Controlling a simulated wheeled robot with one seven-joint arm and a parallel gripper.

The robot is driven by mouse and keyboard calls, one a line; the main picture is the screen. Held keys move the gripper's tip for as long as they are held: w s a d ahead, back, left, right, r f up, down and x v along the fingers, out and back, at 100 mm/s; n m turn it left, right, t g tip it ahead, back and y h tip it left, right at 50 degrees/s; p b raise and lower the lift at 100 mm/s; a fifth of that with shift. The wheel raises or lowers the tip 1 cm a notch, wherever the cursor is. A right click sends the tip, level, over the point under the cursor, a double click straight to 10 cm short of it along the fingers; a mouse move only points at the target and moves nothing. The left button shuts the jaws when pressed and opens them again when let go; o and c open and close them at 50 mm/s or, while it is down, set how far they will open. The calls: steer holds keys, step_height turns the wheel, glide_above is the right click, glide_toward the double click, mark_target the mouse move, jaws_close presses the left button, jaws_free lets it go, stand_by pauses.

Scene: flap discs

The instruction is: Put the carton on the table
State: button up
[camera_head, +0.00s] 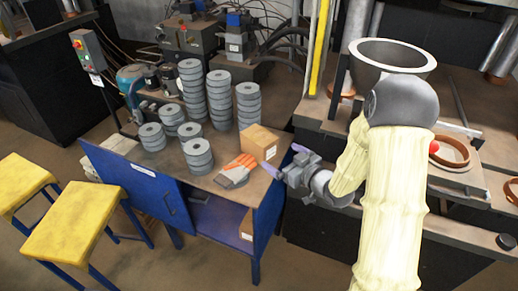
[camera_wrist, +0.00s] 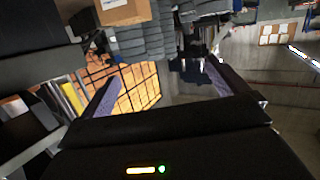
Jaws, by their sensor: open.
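A brown cardboard carton (camera_head: 259,142) sits on top of the blue table (camera_head: 136,176) near its right edge. A second brown carton (camera_head: 246,226) is partly visible on the lower shelf, under the tabletop. My gripper (camera_head: 286,160) is just off the table's right edge, close to the upper carton, with its fingers spread apart and nothing between them. In the wrist view my gripper (camera_wrist: 160,85) is open, and a brown carton (camera_wrist: 122,10) shows at the top, cut off by the frame. I cannot tell which carton that is.
Several stacks of grey flap discs (camera_head: 220,100) and orange-and-grey gloves (camera_head: 237,170) occupy the tabletop. Yellow stools (camera_head: 75,222) stand at the left. A dark machine bench with a grey bowl (camera_head: 392,55) stands at the right. Bare tabletop is limited, mainly near the front edge.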

steer(key=s+d+m+g+h, duration=0.7)
steer(key=s+d+h, duration=0.4)
steer(key=s, duration=0.6)
steer(key=s+f+m+g+y+b, duration=0.1)
steer(key=s+f+g+b, duration=0.1)
steer(key=s+f+b, duration=0.3)
step_height(320, 180, down, 4)
steer(key=b, duration=0.5)
steer(key=shift+d+r+m, duration=0.2)
steer(key=shift+d+m, duration=0.1)
steer(key=shift+s, duration=0.1)
